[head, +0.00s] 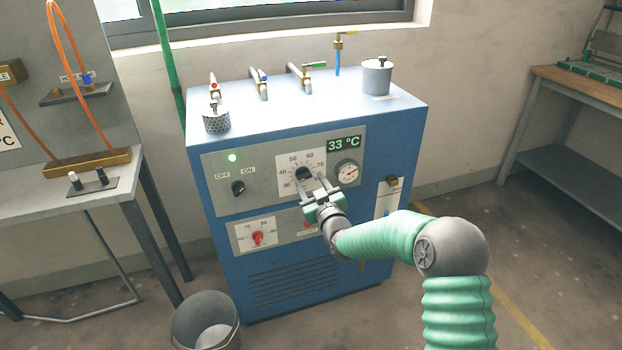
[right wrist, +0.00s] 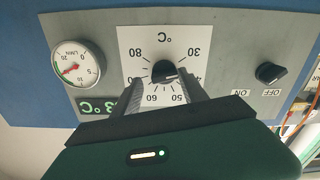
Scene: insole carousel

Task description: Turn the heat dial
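The heat dial (head: 304,173) is a black knob on a white plate marked in °C on the blue machine's grey front panel. In the right wrist view the dial (right wrist: 164,70) appears upside down, its pale mark pointing roughly at 40. My right gripper (head: 314,183) is at the dial from the front. In the right wrist view my right gripper (right wrist: 162,82) is open, one finger on each side of the knob; a gap shows on both sides. The display (head: 343,143) reads 33 °C. My left gripper is not in view.
An ON/OFF switch (head: 238,188) sits left of the dial, and a round gauge (head: 347,173) sits right of it. A red knob (head: 257,238) is on a lower panel. A bucket (head: 207,322) stands on the floor at the front left.

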